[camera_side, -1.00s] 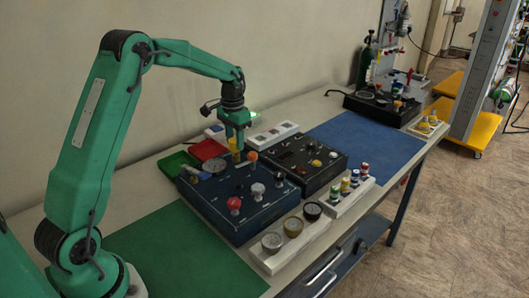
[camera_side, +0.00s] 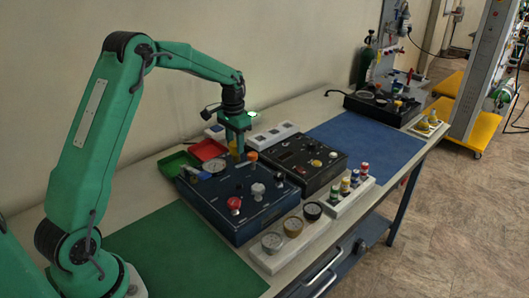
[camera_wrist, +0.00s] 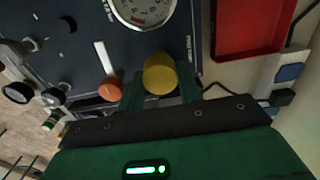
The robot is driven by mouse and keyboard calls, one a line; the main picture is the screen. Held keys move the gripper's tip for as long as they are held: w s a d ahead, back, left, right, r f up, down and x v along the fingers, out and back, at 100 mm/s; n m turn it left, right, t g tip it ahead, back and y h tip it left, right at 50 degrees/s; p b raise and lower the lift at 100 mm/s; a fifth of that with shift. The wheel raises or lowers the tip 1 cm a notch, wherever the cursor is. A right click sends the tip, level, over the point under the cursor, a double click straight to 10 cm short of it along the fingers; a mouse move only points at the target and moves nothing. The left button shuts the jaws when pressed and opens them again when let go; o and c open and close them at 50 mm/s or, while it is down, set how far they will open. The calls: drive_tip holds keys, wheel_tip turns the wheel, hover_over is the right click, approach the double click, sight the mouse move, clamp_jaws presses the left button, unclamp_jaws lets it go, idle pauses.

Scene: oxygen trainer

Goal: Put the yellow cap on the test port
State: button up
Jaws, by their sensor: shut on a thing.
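In the wrist view the yellow cap (camera_wrist: 160,73) sits between the two green fingers of my gripper (camera_wrist: 160,90), which is shut on it. The cap is over the dark blue panel's edge, close to printed lettering. In the side view my gripper (camera_side: 239,150) points down at the far edge of the dark blue panel box (camera_side: 237,215), and its fingers hide the cap. The test port cannot be made out; the cap and fingers cover the panel there. I cannot tell whether the cap touches it.
An orange knob (camera_wrist: 110,90) stands close beside the fingers. A round gauge (camera_wrist: 143,10) lies on the panel. Red (camera_side: 208,150) and green (camera_side: 177,164) trays sit behind the box. A second black panel box (camera_side: 308,163) is to the right. The blue mat (camera_side: 365,140) is clear.

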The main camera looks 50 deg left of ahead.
drive_tip(key=shift+f, duration=1.6)
drive_tip(key=o, duration=1)
drive_tip(key=shift+o, duration=0.2)
drive_tip(key=shift+r, duration=0.1)
